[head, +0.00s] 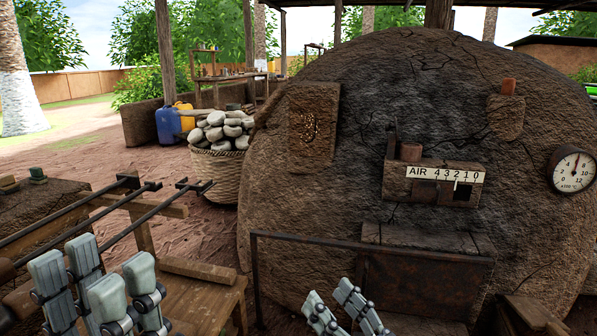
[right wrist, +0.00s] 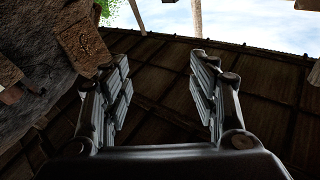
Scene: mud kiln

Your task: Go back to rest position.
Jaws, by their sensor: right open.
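My left gripper (head: 94,268) is at the lower left of the head view, with its pale fingers pointing up and a gap between them. It looks open and holds nothing that I can see. My right gripper (head: 329,288) shows only its fingertips at the bottom edge of the head view, in front of the kiln. In the right wrist view the right gripper (right wrist: 161,56) is open, with its two fingers wide apart and nothing between them.
The mud kiln (head: 350,110) fills the middle and right, with a gauge (head: 573,170) and an AIR slider plate (head: 446,173). Dark metal rods (head: 100,215) lie by the left gripper. A wooden bench (head: 200,290) is near it. A stone basket (head: 217,175) stands behind.

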